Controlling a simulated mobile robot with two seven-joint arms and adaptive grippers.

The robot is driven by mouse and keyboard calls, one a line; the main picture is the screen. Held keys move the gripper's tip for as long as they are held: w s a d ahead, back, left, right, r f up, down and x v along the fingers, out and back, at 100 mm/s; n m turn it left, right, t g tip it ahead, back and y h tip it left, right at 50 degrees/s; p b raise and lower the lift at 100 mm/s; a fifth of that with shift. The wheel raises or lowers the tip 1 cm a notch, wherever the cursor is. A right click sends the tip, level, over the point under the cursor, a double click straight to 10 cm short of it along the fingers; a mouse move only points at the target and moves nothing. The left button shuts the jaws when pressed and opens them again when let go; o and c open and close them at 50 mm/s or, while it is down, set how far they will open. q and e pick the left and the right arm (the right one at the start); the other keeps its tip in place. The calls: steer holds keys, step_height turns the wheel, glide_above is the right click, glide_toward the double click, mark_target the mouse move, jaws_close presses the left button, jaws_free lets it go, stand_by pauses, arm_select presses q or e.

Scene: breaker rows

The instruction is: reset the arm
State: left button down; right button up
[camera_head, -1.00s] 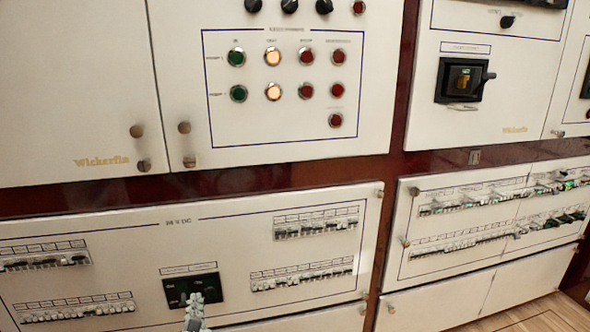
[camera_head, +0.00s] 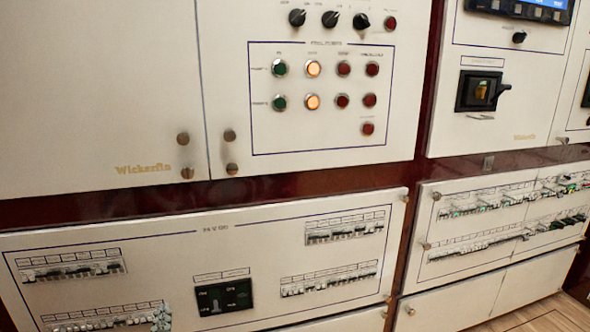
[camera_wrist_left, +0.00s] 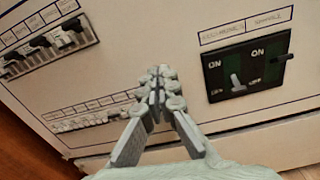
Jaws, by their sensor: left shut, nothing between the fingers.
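My left gripper (camera_head: 161,318) shows at the bottom edge of the head view, in front of the lower left breaker panel, near the right end of a lower breaker row (camera_head: 95,317). In the left wrist view the gripper (camera_wrist_left: 160,80) is shut, with its fingertips together and nothing between them. A black box with two switches (camera_head: 224,298) is to the gripper's right; it also shows in the wrist view (camera_wrist_left: 249,68), marked ON, with one pale and one dark lever. Whether the fingertips touch the panel, I cannot tell. My right gripper is not in view.
Another breaker row (camera_head: 70,268) is at the upper left of this panel, and two more (camera_head: 345,228) are at its right. A cabinet with lit buttons (camera_head: 313,68) and knobs is above. A second breaker panel (camera_head: 505,215) stands at the right, above wooden floor (camera_head: 525,322).

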arm_select(q)
steer(key=s+a+f+n+g+y, duration=0.3)
steer(key=s+a+f+n+g, duration=0.4)
steer(key=s+a+f+n, duration=0.7)
steer(key=s+a+f+n+g+h, duration=0.1)
steer(key=s+a+f+n+g, duration=0.1)
steer(key=s+f+n+g, duration=0.45)
steer(key=s+a+f+n+g+h, duration=0.1)
steer(key=s+a+f+n+h, duration=0.15)
steer(key=s+n, duration=0.75)
steer(key=s+d+f+h, duration=0.1)
steer(key=d+f, duration=0.1)
steer(key=d, duration=0.5)
steer(key=s+d+f+n+h, duration=0.1)
steer(key=s+d+f, duration=0.1)
steer(key=d, duration=0.6)
steer(key=s+d+f+h, duration=0.1)
steer(key=s+d+f, duration=0.1)
steer(key=d, duration=0.5)
steer(key=shift+s+d+f, duration=0.2)
steer(key=shift+f, duration=0.6)
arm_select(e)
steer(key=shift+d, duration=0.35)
arm_select(q)
steer(key=shift+g+h, duration=0.25)
